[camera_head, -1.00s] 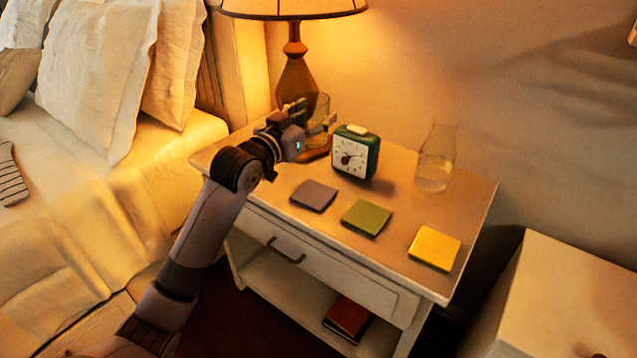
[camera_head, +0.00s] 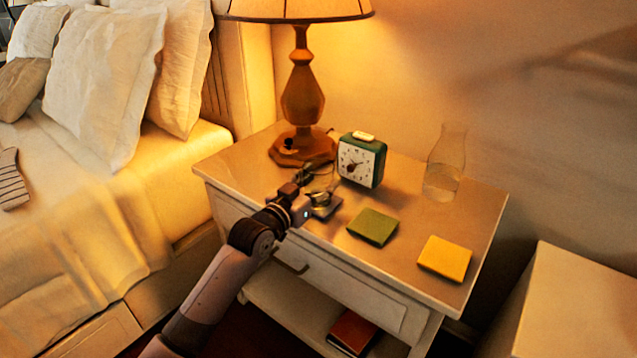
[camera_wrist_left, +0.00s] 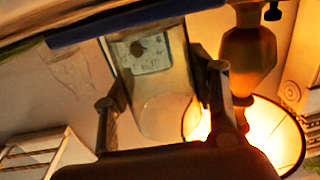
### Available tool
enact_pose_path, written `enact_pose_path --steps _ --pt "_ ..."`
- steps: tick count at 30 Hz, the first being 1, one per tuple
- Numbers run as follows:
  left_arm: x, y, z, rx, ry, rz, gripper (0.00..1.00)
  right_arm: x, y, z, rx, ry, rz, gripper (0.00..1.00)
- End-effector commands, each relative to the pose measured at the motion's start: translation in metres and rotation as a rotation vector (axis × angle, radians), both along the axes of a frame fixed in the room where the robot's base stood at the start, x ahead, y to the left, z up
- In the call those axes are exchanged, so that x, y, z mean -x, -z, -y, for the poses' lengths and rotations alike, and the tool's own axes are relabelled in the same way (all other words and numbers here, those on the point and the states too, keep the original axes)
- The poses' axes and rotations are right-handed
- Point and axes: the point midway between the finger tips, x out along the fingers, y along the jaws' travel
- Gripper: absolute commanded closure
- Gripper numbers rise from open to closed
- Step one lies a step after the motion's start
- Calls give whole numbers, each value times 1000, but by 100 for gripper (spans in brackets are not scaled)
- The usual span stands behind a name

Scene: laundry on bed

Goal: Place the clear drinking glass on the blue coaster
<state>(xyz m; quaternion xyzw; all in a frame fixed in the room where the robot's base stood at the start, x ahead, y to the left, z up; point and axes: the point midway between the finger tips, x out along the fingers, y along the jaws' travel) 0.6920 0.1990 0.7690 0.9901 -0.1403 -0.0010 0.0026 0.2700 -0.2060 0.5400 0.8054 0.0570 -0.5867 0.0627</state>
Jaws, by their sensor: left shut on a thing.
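My left gripper (camera_head: 318,190) is shut on the clear drinking glass (camera_head: 322,180), which is faint in the head view. The glass shows more clearly between the fingers in the left wrist view (camera_wrist_left: 163,85). The glass is over the blue coaster (camera_head: 331,210), which looks greyish-purple and is partly hidden by my gripper. I cannot tell whether the glass touches the coaster. My right gripper is not in view.
A green alarm clock (camera_head: 362,160) stands just behind the glass, and a lamp (camera_head: 302,100) stands at the back left. A green coaster (camera_head: 373,227), a yellow coaster (camera_head: 445,258) and a clear carafe (camera_head: 443,170) are to the right on the nightstand (camera_head: 480,215).

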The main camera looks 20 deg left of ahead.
Motion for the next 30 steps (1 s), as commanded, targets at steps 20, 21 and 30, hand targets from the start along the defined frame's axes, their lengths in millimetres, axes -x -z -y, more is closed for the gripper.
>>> enact_pose_path --steps 20,21,30 --pt "0 2 0 -1 0 0 27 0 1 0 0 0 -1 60" --pt "0 2 0 -1 0 0 27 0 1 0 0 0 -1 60" --pt "2 -2 0 -1 0 0 27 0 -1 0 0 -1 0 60"
